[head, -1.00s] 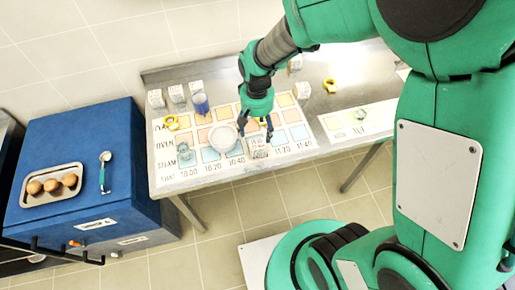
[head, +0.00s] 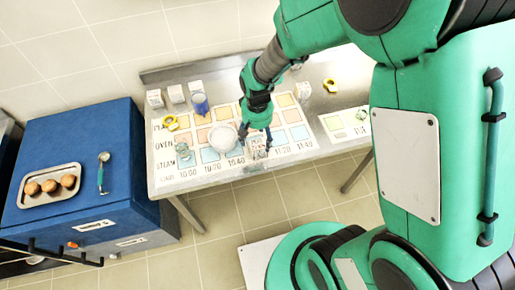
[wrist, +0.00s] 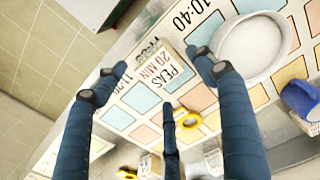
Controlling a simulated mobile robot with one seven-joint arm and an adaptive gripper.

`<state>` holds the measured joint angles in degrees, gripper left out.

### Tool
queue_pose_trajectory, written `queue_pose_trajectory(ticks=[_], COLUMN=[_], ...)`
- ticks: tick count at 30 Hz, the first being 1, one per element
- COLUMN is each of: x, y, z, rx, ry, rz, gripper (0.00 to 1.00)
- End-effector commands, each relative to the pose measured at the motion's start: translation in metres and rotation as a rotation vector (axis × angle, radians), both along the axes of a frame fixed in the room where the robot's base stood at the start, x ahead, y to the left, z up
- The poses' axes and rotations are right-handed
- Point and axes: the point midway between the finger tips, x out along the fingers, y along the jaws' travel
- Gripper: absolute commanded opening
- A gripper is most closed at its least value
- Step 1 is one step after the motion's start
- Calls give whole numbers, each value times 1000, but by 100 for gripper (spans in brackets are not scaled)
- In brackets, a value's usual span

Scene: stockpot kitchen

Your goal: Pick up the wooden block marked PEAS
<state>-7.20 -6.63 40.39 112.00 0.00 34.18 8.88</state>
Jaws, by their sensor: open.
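The wooden block marked PEAS (wrist: 163,74) shows its lettering, with "20 MIN" below, in the wrist view. It sits between the spread dark fingertips of my gripper (wrist: 156,62), with visible gaps to the side fingers. In the head view the pale block (head: 257,147) is at the front edge of the printed chart, directly below my gripper (head: 255,138). My gripper is open around the block. Whether any finger touches it cannot be told.
A white bowl (head: 222,137) stands close left of the block. A blue cup (head: 200,104), yellow rings (head: 170,123) and several white blocks (head: 176,93) are farther back on the metal table (head: 310,95). A blue cabinet (head: 75,150) stands at left.

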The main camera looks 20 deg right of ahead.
Motion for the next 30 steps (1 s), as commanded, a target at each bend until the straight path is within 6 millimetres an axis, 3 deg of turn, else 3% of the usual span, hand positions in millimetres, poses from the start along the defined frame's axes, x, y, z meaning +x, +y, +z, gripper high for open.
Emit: queue_pose_trajectory(ticks=[10, 29, 30], x=[-1, -1, -1], y=[0, 0, 0], z=[-39, -42, -42], rx=[0, 0, 0], ry=[3, 1, 1], rz=[0, 0, 0], gripper=[70, 70, 62])
